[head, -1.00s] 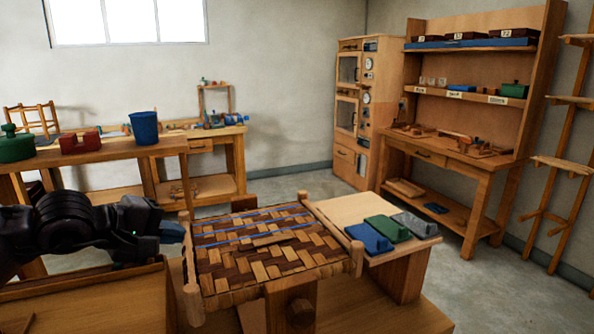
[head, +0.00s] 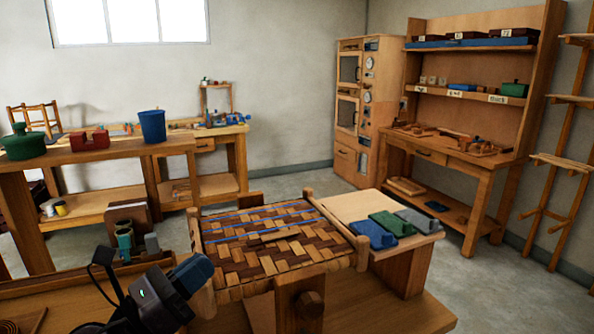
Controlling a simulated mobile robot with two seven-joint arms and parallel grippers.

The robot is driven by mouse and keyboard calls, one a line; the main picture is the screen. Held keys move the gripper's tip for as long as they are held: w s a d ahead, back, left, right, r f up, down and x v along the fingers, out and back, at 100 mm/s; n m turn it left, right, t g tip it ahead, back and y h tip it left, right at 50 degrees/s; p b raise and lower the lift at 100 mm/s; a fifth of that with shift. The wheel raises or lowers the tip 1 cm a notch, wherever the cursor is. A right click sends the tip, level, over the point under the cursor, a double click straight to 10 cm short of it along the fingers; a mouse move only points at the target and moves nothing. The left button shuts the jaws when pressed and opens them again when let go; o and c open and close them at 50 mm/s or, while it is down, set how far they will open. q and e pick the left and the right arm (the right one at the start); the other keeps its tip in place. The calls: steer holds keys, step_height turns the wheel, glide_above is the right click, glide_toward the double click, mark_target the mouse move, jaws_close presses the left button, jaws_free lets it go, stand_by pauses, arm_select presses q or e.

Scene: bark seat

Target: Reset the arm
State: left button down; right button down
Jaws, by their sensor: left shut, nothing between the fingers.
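My left gripper (head: 192,275) is low in the head view, left of the centre, with its blue-grey fingertips together and nothing held. It appears beside the front-left post of the woven bark seat (head: 275,241); whether it touches the post I cannot tell. The seat has brown and tan strips with blue strips running across its far part. My right gripper is not in view.
A side table (head: 350,207) at the seat's right holds blue (head: 373,235), green (head: 392,224) and grey (head: 418,221) blocks. A blue bucket (head: 152,126) stands on the left bench. Open floor lies beyond the seat.

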arm_select(q)
steer(key=s+a+f+n+y, duration=0.3)
steer(key=a+f+n+y, duration=0.5)
steer(key=n, duration=0.7)
steer(key=s+a+f+n+y, duration=0.45)
steer(key=f+n+y, duration=0.5)
steer(key=n, duration=0.65)
steer(key=s+f+n+g+h, duration=0.1)
steer(key=s+f+n+g, duration=0.55)
steer(key=s, duration=0.45)
steer(key=s+f+n+g, duration=0.6)
steer(key=s+g, duration=0.1)
steer(key=s, duration=0.4)
steer(key=w+f+m+t, duration=0.1)
steer(key=w+f+t, duration=0.7)
steer(key=w+t, duration=0.1)
steer(key=shift+h, duration=0.45)
